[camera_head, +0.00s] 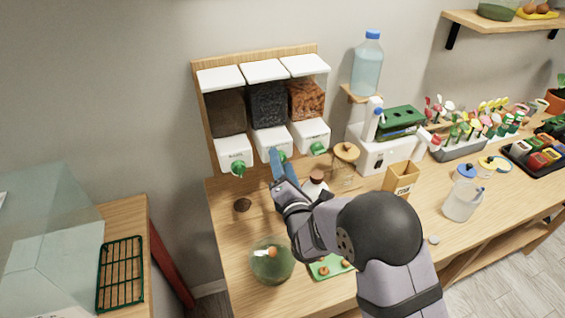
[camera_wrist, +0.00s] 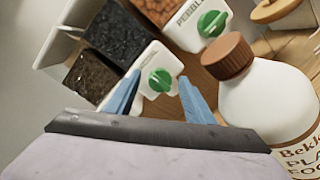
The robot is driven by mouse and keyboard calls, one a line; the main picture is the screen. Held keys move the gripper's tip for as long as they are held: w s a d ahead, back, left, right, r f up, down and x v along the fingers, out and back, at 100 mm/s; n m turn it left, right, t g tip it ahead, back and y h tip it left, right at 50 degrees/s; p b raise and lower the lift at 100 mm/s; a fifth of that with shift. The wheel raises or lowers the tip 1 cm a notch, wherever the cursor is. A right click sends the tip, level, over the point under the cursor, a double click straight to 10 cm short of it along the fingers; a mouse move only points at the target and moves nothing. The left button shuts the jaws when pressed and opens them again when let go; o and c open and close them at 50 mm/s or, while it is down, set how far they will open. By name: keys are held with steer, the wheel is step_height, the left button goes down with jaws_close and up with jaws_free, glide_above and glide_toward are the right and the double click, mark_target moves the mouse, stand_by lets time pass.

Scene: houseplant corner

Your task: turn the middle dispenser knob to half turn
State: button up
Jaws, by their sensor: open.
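Three wall dispensers hang side by side at the back of the table, each with a white front and a green knob. The middle dispenser (camera_head: 268,103) holds dark grey granules. Its green middle knob (camera_wrist: 160,81) shows between my fingers in the wrist view, and is mostly hidden behind my gripper in the head view. My gripper (camera_wrist: 158,98) is open, with blue fingers spread to either side of the knob and nothing held. In the head view my gripper (camera_head: 279,157) is at the middle dispenser's front. I cannot tell whether a finger touches the knob.
The left knob (camera_head: 238,169) and right knob (camera_head: 318,148) sit close on either side. A white bottle with a brown cap (camera_wrist: 229,55) stands close to the right of my gripper in the wrist view. A glass bowl (camera_head: 272,262) and green tray (camera_head: 330,267) are nearer the front.

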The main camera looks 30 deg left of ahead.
steer(key=c, duration=1.1)
steer(key=shift+o, duration=0.2)
steer(key=shift+m+b, duration=0.4)
steer(key=shift+m, duration=0.1)
steer(key=m+g+b, duration=0.1)
steer(key=m+b, duration=0.5)
steer(key=m, duration=0.2)
steer(key=shift+w+f, duration=0.1)
steer(key=shift+w, duration=0.05)
steer(key=m+b, duration=0.3)
steer(key=shift+d+m+g, duration=0.1)
steer(key=shift+m+g, duration=0.3)
steer(key=m+b, duration=0.3)
steer(key=m, duration=0.1)
steer(key=shift+g+y, duration=0.3)
steer(key=shift+y, duration=0.1)
